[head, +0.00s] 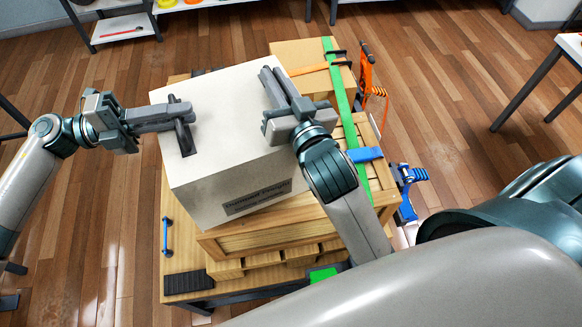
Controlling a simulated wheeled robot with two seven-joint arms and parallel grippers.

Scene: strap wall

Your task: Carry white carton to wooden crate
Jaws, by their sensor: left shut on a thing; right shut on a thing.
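The white carton (222,170) is a large pale box with a dark printed label on its front side. It is over the wooden crate (262,238), whose slatted front and right part show below it. I cannot tell whether the carton rests on the crate or hangs just above it. My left gripper (182,126) is shut on a dark handle at the carton's left top. My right gripper (275,88) is shut at the carton's right top; its grip point is partly hidden by the gripper itself. The carton hides most of the crate's top.
The crate stands on a wooden bench (178,262). A green strap (339,105) runs past the carton's right side, with a blue ratchet (408,190) and an orange ratchet (367,72). A tan box (298,52) is behind. Shelves stand farther back; open floor lies left and right.

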